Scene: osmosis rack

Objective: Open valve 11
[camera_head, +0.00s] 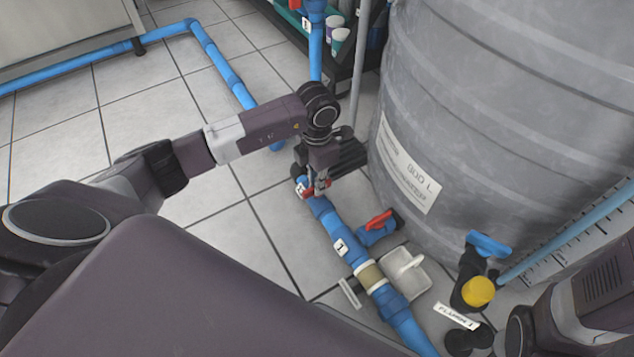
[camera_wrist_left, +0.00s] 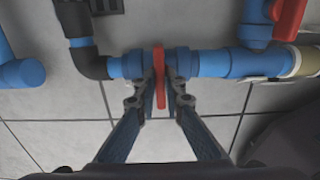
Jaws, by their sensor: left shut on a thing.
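A valve with a red handle sits on the blue pipe in the middle of the head view; its handle (camera_head: 309,192) shows just under my left gripper (camera_head: 318,188). In the left wrist view the red handle (camera_wrist_left: 160,78) lies crosswise to the horizontal blue pipe. My left gripper (camera_wrist_left: 160,103) is shut on this handle, one finger on each side. A small white label (camera_head: 300,187) is on the pipe here, partly covered and too small to read surely. My right gripper (camera_head: 470,340) is low at the right of the head view, its fingers unclear.
A second red-handled valve (camera_head: 378,221) branches off the pipe close by, near a label reading 1 (camera_head: 341,248). A large grey tank (camera_head: 480,110) stands right of the pipe. Tiled floor is free at left.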

